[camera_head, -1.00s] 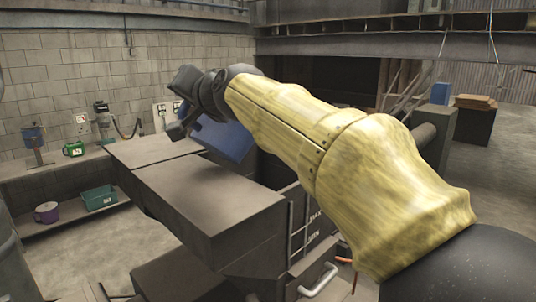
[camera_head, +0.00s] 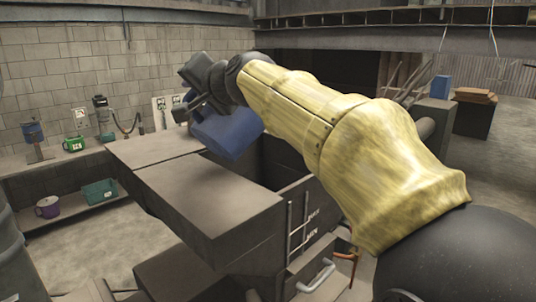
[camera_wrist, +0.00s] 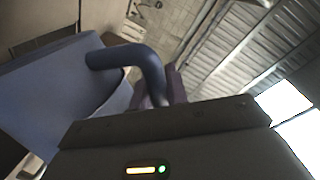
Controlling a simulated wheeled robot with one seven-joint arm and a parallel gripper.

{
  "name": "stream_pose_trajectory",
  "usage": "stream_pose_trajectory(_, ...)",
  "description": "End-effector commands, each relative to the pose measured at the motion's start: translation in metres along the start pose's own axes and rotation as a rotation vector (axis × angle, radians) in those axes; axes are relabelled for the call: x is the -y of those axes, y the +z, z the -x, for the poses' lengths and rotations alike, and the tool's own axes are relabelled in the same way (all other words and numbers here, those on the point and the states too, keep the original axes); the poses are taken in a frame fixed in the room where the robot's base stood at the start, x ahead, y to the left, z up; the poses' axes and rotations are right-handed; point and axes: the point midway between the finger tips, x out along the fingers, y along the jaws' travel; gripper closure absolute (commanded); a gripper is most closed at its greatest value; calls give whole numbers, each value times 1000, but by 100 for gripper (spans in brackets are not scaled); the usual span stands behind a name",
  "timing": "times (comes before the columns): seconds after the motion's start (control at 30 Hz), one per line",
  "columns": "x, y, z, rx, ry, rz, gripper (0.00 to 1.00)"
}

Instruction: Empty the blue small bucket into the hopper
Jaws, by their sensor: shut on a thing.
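The blue small bucket (camera_head: 230,136) hangs tilted in the air at my gripper (camera_head: 183,112), over the far part of the hopper (camera_head: 312,232). My arm hides part of the bucket. In the wrist view, the bucket (camera_wrist: 52,88) fills the left side, and its thick blue handle (camera_wrist: 140,62) runs into my gripper (camera_wrist: 165,92), which is shut on it. The bucket's contents cannot be seen. The hopper is a dark box with an open top and MAX and MIN marks on its side. Its inside is in shadow.
Grey flat-topped blocks (camera_head: 205,195) stand left of the hopper opening. A wall bench (camera_head: 60,165) at the left holds a green can (camera_head: 73,145) and a blue device (camera_head: 34,134). A purple pot (camera_head: 48,207) and a green crate (camera_head: 99,193) stand on the lower shelf.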

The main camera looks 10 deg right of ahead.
Motion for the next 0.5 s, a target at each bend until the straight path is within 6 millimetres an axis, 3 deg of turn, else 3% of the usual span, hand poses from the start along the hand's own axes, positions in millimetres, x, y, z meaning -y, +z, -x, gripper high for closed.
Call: stream_pose_trajectory(0.5, -7, -10, -2, 16, 2, -89, 100)
